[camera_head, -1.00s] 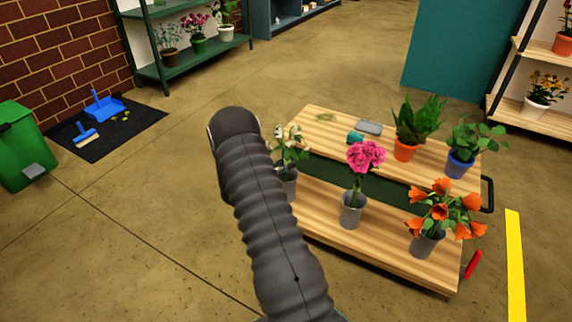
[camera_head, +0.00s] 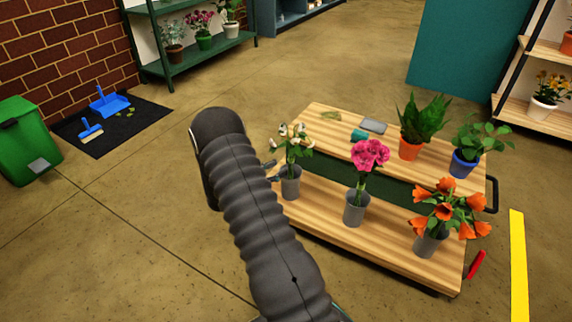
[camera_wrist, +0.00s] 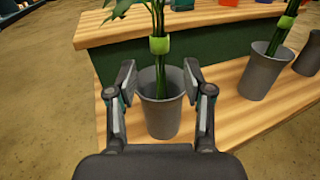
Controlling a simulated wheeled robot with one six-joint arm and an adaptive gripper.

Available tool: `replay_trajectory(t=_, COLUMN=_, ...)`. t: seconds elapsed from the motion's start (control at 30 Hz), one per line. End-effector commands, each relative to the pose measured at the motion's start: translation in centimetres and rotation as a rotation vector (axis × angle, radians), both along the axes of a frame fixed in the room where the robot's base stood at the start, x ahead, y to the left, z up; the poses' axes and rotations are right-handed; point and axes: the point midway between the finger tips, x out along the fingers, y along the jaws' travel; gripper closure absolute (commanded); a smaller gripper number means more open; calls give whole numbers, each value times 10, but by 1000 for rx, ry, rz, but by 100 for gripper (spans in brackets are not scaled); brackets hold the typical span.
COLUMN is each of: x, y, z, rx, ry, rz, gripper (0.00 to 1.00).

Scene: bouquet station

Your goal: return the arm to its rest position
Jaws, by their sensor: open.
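My gripper (camera_wrist: 160,88) is open and empty, its two fingers apart on either side of a grey cup (camera_wrist: 160,112) in the wrist view. The cup appears just beyond the fingertips. In the head view this cup (camera_head: 291,185) holds white lilies (camera_head: 294,145) and stands upright at the left end of the cart's lower front shelf. My arm (camera_head: 245,200) rises left of the cart, and its bulk hides most of the gripper there. The lily stems carry a green band (camera_wrist: 159,45).
The wooden cart (camera_head: 390,245) also bears pink flowers (camera_head: 369,155) and orange flowers (camera_head: 450,208) in grey cups, a fern (camera_head: 424,120) and a blue-potted plant (camera_head: 463,163). A green bin (camera_head: 25,140) stands far left.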

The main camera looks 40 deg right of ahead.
Motion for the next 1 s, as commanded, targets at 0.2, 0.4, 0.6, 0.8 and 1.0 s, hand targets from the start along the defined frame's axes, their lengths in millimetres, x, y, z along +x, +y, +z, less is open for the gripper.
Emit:
replay_trajectory(t=0.2, x=0, y=39, z=0, rx=0, ry=-1, rz=3, gripper=49)
replay_trajectory(t=0.4, x=-1, y=55, z=0, rx=0, ry=-1, rz=1, gripper=49)
replay_trajectory(t=0.6, x=-1, y=57, z=0, rx=0, ry=-2, rz=-1, gripper=49)
replay_trajectory(t=0.8, x=-13, y=58, z=-19, rx=79, ry=-46, rz=-46, gripper=49)
replay_trajectory(t=1.0, x=-68, y=67, z=-50, rx=219, ry=-78, rz=-219, gripper=49)
